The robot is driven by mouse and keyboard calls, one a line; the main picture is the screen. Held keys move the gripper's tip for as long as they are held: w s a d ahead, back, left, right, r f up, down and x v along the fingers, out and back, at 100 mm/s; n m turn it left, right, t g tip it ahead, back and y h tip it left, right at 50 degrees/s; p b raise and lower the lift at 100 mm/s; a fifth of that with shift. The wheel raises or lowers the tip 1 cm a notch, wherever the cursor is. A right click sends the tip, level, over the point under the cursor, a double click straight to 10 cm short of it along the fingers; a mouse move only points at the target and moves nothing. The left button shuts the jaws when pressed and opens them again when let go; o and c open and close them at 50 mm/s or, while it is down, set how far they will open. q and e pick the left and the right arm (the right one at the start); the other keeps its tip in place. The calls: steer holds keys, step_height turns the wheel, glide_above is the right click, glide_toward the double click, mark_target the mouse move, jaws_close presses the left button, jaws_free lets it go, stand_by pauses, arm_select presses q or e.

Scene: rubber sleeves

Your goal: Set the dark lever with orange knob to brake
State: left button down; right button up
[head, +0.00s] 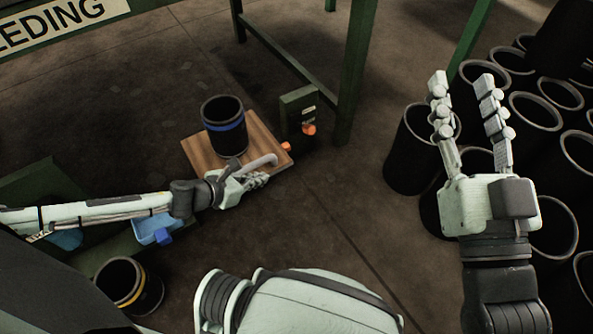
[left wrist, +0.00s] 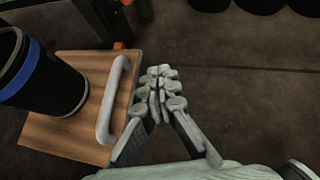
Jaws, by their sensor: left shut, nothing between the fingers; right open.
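A small orange knob (head: 286,147) shows at the far right edge of a wooden board (head: 205,153), with a grey handle bar (head: 262,161) near it. The knob also shows in the left wrist view (left wrist: 117,45); its dark lever is too small to make out. A second orange knob (head: 309,129) sits on a dark green box (head: 298,105) just beyond. My left gripper (head: 262,178) is shut and empty beside the board's near right edge, next to the handle bar; its closed fingers show in the left wrist view (left wrist: 160,78). My right gripper (head: 462,82) is open and empty at the right.
A black sleeve with a blue band (head: 224,127) stands on the board. Another with a yellow band (head: 130,285) stands at lower left by a blue bin (head: 155,228). Several black sleeves (head: 540,110) crowd the right. Green table legs (head: 355,70) rise behind; floor between is clear.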

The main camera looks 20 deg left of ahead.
arm_select(q)
steer(key=s+d+r+n+h, duration=0.2)
steer(key=d+r+n+h, duration=0.4)
steer(key=d+r, duration=0.5)
steer(key=shift+s+d+r, duration=0.2)
steer(key=shift+s+r, duration=0.2)
steer(key=shift+r, duration=0.1)
